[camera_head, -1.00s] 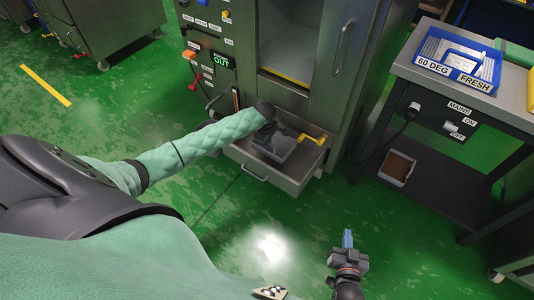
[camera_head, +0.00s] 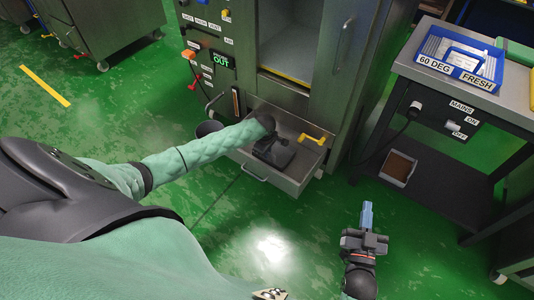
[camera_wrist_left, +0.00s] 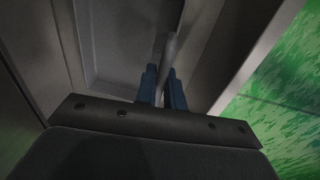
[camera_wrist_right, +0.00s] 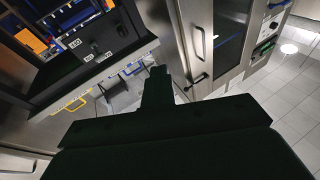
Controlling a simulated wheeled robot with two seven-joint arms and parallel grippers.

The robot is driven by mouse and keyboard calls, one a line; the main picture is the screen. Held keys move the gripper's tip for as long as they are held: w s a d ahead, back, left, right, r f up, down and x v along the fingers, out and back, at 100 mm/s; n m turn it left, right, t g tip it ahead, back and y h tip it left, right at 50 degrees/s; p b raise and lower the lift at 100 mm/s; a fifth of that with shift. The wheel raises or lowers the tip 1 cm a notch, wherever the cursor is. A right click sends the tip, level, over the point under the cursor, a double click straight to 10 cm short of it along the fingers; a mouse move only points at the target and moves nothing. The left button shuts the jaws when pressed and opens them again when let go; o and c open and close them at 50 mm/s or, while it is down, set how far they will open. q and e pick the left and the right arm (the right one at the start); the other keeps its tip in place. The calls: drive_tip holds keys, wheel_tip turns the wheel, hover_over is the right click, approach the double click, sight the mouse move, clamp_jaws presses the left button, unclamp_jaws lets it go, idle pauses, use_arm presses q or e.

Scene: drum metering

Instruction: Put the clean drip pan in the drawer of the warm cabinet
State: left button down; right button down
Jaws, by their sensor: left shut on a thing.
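The warm cabinet (camera_head: 292,92) stands at the centre with its drawer (camera_head: 276,176) pulled out low at the front. My left gripper (camera_head: 274,150) is down inside the drawer. In the left wrist view its blue fingers (camera_wrist_left: 162,88) are shut on an upright grey piece (camera_wrist_left: 168,52), apparently part of the drip pan. A grey recessed surface (camera_wrist_left: 112,40) lies beside it; I cannot tell whether it is pan or drawer floor. My gripper hides most of the pan in the head view. My right gripper (camera_head: 366,217) is shut and empty over the floor.
A yellow handle-like piece (camera_head: 313,139) is at the drawer's right side. Green floor in front is clear.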

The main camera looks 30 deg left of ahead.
use_arm(q)
drive_tip(key=shift+f, duration=0.15)
drive_tip(key=c, duration=1.5)
unclamp_jaws()
use_arm(e)
drive_tip(key=shift+r, duration=0.35)
